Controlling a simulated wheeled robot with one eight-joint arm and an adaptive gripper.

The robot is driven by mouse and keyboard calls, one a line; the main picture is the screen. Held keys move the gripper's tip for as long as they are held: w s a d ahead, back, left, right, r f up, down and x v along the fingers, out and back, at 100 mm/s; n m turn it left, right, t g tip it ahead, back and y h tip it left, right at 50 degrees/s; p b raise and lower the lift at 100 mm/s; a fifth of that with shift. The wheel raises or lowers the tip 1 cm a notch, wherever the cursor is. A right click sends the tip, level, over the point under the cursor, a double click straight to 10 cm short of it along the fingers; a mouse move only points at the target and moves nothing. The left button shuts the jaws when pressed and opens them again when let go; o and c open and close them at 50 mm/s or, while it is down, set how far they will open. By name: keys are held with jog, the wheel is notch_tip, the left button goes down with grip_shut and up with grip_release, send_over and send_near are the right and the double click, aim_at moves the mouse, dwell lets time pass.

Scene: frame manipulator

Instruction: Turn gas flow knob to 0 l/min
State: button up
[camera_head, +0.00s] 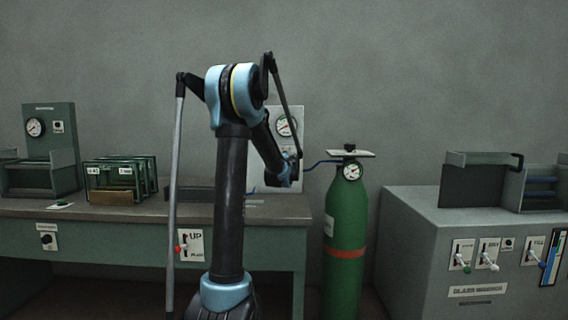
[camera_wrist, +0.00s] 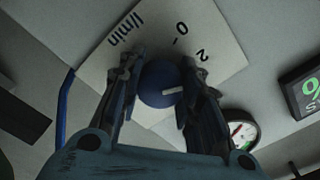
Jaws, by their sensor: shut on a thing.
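The gas flow knob (camera_wrist: 157,86) is a round dark blue knob with a white pointer line, on a pale panel (camera_wrist: 150,36) marked "l/min", "0" and "2". In the wrist view the pointer aims right, away from the "0" at the top and past the "2" at upper right. My gripper (camera_wrist: 162,76) is shut on the knob, one finger on each side.
A round gauge (camera_wrist: 240,131) sits close to my right finger in the wrist view. A green gas cylinder (camera_head: 345,225) with its own gauge stands right of the panel. A bench (camera_head: 120,209) with racks is at left, a grey cabinet (camera_head: 405,245) with levers at right.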

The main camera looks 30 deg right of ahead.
jog(key=n, duration=0.6)
jog(key=shift+d+r, duration=0.1)
jog(key=shift+r, duration=0.05)
jog(key=shift+o, duration=0.2)
jog(key=n, duration=0.4)
jog(key=shift+w, duration=0.1)
jog(key=shift+a+n, duration=0.2)
jog(key=shift+n, duration=1)
jog(key=o, duration=1.1)
jog(key=shift+c, duration=0.2)
jog(key=v, duration=1.2)
